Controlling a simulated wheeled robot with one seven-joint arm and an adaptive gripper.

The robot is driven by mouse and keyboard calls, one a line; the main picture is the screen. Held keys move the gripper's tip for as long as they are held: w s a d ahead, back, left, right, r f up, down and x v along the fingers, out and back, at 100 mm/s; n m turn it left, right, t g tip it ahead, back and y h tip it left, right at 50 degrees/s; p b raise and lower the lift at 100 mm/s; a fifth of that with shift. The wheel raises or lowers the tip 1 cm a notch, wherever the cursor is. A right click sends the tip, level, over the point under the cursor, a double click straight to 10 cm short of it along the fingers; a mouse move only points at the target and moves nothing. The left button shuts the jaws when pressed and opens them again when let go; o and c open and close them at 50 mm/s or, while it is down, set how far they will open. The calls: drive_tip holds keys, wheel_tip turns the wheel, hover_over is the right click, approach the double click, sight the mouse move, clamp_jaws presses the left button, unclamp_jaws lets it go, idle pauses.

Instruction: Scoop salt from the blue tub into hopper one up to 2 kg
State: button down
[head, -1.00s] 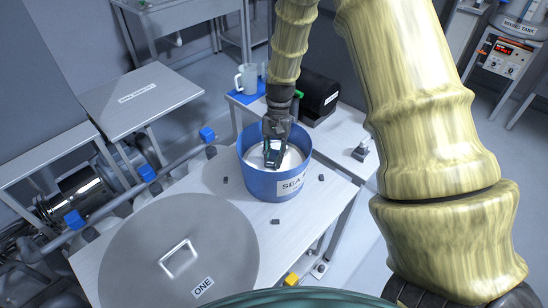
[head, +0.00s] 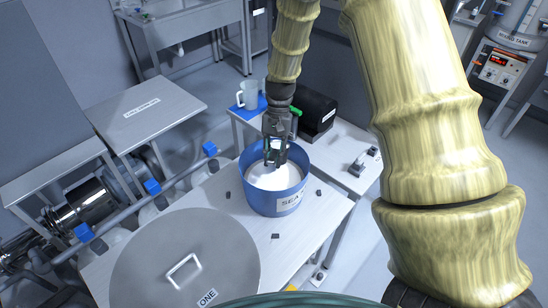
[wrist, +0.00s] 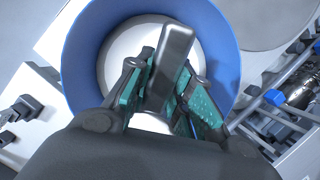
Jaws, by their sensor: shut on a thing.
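The blue tub (head: 262,202) stands on the white bench and holds white salt (head: 272,178); its label is only partly readable. My gripper (head: 275,158) points down over the tub's mouth. In the wrist view my gripper (wrist: 165,95) is shut on a grey scoop handle (wrist: 172,55), held between its green pads. The scoop's bowl is mostly hidden, so I cannot tell how much salt it holds. Hopper one has a round grey lid (head: 220,255) with a handle, marked ONE, lying over it at the lower left.
A white jug (head: 248,95) stands on a blue mat behind the tub, beside a black device (head: 316,112). A side table (head: 150,105) is at the left. Pipes with blue fittings (head: 152,187) run along the bench's left side. Small dark blocks lie around the tub.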

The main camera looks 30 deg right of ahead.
drive_tip(key=shift+r+p, duration=3.55)
drive_tip(key=shift+r, duration=1.5)
drive_tip(key=shift+f, duration=0.15)
